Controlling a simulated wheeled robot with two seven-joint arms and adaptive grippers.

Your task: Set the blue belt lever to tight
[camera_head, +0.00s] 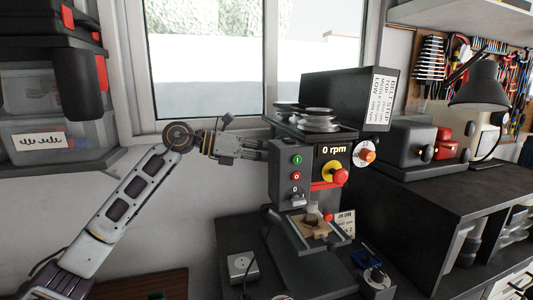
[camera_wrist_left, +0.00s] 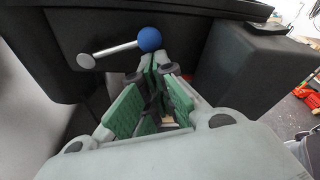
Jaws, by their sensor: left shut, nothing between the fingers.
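The blue belt lever (camera_wrist_left: 150,39) has a blue ball on a silver rod. In the left wrist view the rod runs from a round pivot at left up and right to the ball, along a dark machine side. My left gripper (camera_wrist_left: 157,68) is shut and empty, with its green-padded fingers converging just below the ball; whether they touch it I cannot tell. In the head view my left gripper (camera_head: 262,150) reaches the left side of the drill press (camera_head: 292,180), near its top. The lever is not visible there. My right gripper is not in view.
The drill press display reads 0 rpm. An open belt cover (camera_head: 340,98) with a printed label stands above its pulleys (camera_head: 317,118). A window (camera_head: 205,65) is behind. A wooden piece (camera_head: 316,228) lies on the press table. A black shelf unit (camera_head: 450,195) stands at right.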

